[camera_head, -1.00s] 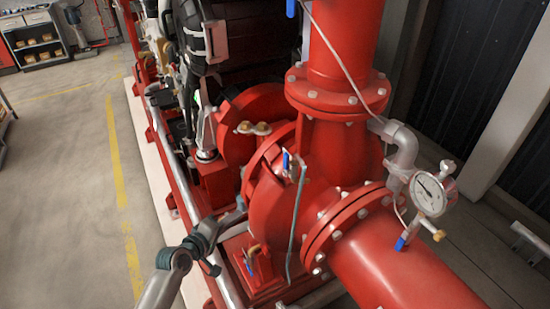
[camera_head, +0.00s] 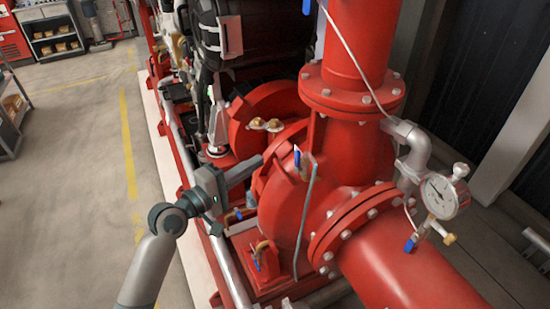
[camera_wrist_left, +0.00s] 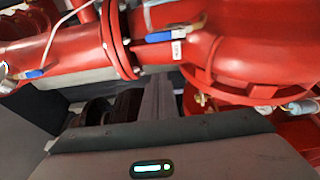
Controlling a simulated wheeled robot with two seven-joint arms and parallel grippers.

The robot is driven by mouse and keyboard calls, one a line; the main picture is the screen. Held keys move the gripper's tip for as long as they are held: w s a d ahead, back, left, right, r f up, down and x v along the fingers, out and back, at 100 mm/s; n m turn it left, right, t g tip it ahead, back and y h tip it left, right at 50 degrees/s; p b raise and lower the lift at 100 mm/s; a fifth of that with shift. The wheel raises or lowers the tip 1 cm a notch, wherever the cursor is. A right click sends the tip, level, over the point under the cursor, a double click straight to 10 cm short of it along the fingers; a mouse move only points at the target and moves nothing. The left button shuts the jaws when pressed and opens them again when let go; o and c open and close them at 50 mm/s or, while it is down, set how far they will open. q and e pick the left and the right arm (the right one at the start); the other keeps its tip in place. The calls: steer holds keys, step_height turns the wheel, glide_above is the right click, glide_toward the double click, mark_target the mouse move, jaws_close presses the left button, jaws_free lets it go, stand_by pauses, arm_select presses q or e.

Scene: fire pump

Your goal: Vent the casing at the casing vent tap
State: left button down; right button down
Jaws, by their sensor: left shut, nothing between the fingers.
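The casing vent tap (camera_head: 297,160), with a blue lever and a thin pipe running down from it, stands on top of the red pump casing (camera_head: 284,205). The lever points up in the head view. A blue lever with a small white tag, seemingly the same tap (camera_wrist_left: 160,37), shows at the top of the left wrist view. My left gripper (camera_head: 257,163) is shut and empty, to the left of the tap and apart from it. Its closed fingers (camera_wrist_left: 158,100) point toward the casing in the wrist view. My right gripper is not in view.
A pressure gauge (camera_head: 440,196) with a blue-levered valve (camera_head: 411,244) sits at right by the large red pipe (camera_head: 400,270). Another small tap (camera_head: 259,252) is low on the pump base. A grey rail (camera_head: 222,255) runs along the base. The floor at left is clear.

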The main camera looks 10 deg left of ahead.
mark_target(297, 162)
arm_select(q)
steer(key=w+d+p, duration=0.5)
steer(key=d, duration=0.3)
stand_by(0.5)
steer(key=shift+s, duration=0.1)
stand_by(0.3)
